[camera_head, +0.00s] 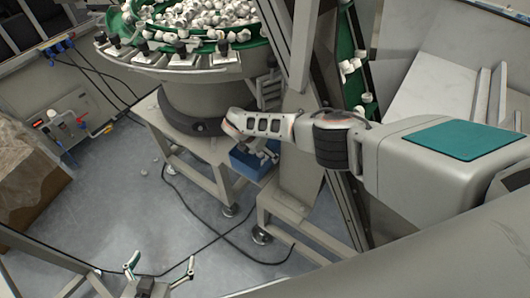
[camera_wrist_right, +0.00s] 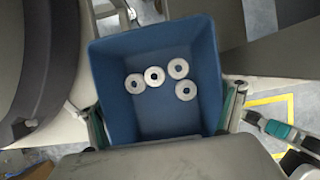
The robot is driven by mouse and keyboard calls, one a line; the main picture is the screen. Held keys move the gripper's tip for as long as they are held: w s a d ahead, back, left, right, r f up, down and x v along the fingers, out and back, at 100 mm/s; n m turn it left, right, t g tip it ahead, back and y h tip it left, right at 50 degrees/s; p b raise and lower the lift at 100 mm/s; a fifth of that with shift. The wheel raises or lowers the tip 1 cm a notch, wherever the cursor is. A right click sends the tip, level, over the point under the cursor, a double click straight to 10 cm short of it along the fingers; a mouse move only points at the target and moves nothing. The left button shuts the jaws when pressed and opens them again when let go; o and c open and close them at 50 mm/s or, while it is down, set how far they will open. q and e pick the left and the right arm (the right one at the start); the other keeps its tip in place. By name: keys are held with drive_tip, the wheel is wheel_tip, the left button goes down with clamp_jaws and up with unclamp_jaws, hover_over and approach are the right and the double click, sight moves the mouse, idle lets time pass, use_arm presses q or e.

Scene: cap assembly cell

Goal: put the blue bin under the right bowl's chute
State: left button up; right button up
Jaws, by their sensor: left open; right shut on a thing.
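The blue bin (camera_head: 244,166) shows partly behind my right arm in the head view, beside the grey stand below a feeder bowl. In the right wrist view the bin (camera_wrist_right: 150,50) fills the middle, with several white ring-like caps (camera_wrist_right: 154,76) on its floor. My right gripper (camera_head: 262,154) is shut on the bin, with a finger at each side in the wrist view. My left gripper (camera_head: 159,266) is open and empty near the bottom of the head view. A green chute (camera_head: 347,45) carries white caps at upper right. The bin's underside is hidden.
The feeder bowl (camera_head: 190,40) holds many white caps; whether it is the right bowl is unclear. Metal stand legs (camera_head: 205,178) and a black cable (camera_head: 195,218) are near the bin. A cardboard box (camera_head: 28,175) stands at left. Grey floor is clear at centre left.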

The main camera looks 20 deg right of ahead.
drive_tip(key=w+d, duration=0.1)
drive_tip(key=w+d+b, duration=0.1)
drive_tip(key=shift+d+f, duration=0.1)
drive_tip(key=shift+d, duration=0.3)
wheel_tip(320, 180, down, 4)
drive_tip(key=shift+r+b, duration=0.25)
drive_tip(key=shift+b, duration=0.85)
drive_tip(key=shift+f, duration=0.15)
drive_tip(key=shift+r, duration=0.2)
drive_tip(key=shift+f, duration=0.2)
drive_tip(key=o, duration=1.2)
use_arm(q)
drive_tip(key=f, duration=0.4)
drive_tip(key=shift+s+f, duration=0.1)
drive_tip(key=shift+s, duration=0.15)
use_arm(e)
drive_tip(key=shift+o, duration=0.2)
drive_tip(key=shift+r, duration=0.1)
